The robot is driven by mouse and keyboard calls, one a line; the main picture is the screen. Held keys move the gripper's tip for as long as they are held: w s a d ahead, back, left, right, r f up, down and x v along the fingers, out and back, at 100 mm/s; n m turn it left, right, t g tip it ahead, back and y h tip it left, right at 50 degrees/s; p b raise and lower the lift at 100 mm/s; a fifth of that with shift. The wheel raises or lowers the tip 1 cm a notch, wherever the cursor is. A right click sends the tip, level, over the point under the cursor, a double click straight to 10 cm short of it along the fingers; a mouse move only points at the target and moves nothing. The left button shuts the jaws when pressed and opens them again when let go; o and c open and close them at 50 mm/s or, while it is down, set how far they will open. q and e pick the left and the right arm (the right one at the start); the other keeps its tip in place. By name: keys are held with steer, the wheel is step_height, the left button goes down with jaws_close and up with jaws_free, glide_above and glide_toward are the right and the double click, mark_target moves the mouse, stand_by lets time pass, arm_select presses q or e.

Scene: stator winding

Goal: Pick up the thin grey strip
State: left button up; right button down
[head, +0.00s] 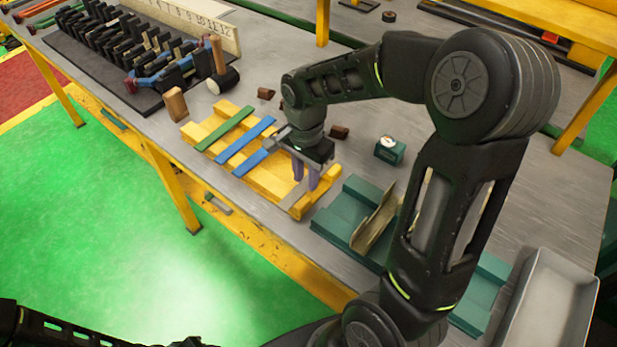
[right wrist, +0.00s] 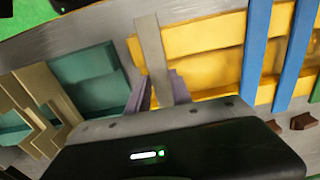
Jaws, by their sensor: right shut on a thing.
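The thin grey strip (head: 291,197) lies across the right end of the yellow wooden rack (head: 262,186) in the head view. My right gripper (head: 306,183) is over the rack's right end, with its purple fingers pointing down and shut on the strip. In the right wrist view the grey strip (right wrist: 151,48) runs between the two purple fingers (right wrist: 160,92) and over the end of the yellow rack. I cannot tell whether it is lifted clear of the wood. My left gripper is out of view.
Two blue strips (head: 244,141) and a green strip (head: 224,128) lie on the same rack. Teal blocks with a tan metal piece (head: 375,222) stand to the right, near a grey tray (head: 552,300). A small green gauge box (head: 390,152) and a mallet (head: 222,75) stand behind.

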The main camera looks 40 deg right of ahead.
mark_target(306, 184)
steer(key=shift+r, duration=0.1)
step_height(306, 184, up, 10)
steer(key=b, duration=0.1)
stand_by(0.3)
stand_by(0.4)
